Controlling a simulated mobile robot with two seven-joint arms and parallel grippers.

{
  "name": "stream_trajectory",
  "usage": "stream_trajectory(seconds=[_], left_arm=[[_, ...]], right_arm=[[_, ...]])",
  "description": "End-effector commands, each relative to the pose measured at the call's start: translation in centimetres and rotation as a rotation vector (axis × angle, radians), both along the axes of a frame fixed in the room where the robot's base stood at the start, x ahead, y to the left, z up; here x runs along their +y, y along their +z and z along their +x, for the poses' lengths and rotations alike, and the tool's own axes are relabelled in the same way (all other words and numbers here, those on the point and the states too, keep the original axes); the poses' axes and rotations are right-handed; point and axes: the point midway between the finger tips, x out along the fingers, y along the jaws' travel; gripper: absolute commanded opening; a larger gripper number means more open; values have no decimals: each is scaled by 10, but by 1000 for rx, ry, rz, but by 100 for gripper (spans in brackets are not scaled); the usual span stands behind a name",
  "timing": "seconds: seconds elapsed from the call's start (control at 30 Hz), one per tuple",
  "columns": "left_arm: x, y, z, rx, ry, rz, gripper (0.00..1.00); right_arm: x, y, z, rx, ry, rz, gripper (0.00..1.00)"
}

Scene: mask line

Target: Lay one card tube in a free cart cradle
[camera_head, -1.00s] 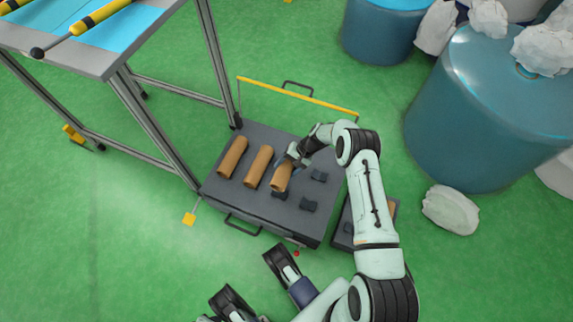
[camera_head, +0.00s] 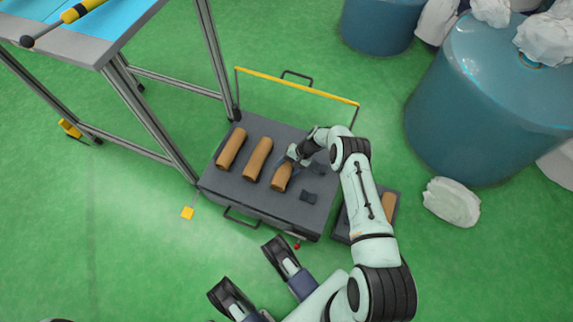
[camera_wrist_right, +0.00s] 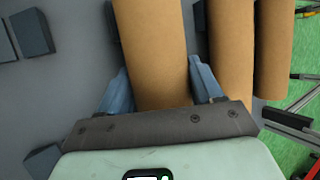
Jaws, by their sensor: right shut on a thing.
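My right gripper (camera_head: 290,160) is shut on a brown card tube (camera_head: 281,178), one finger on each side, and holds it over the grey cart (camera_head: 230,189). The held tube also shows in the right wrist view (camera_wrist_right: 155,45). Its lower end is over a dark cradle spot; I cannot tell whether it touches. Two more tubes, the left one (camera_head: 232,148) and the middle one (camera_head: 257,159), lie side by side to its left. Bare dark cradles show to its right, one near (camera_head: 308,196) and one farther (camera_head: 319,169).
A dark tray (camera_head: 345,228) with another tube (camera_head: 389,206) stands right of the cart, partly behind my arm. A yellow bar (camera_head: 297,85) runs along the cart's far side. A blue-topped table (camera_head: 62,63) stands at left, blue drums (camera_head: 485,110) at right.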

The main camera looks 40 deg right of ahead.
Motion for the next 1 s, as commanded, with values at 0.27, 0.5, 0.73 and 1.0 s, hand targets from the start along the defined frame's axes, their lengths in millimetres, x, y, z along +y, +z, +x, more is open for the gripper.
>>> stream_trajectory(seconds=[0.27, 0.5, 0.73, 1.0], left_arm=[[0, 0, 1, -2, -1, -1, 43], [0, 0, 1, -2, -1, -1, 43], [0, 0, 0, -1, -1, 0, 43], [0, 0, 0, -1, 0, 0, 43]], right_arm=[[0, -4, 0, 0, 0, 0, 35], [0, -4, 0, 0, 0, -1, 35], [0, -6, 0, 0, 0, -1, 35], [-1, -8, -2, 4, 0, -4, 95]])
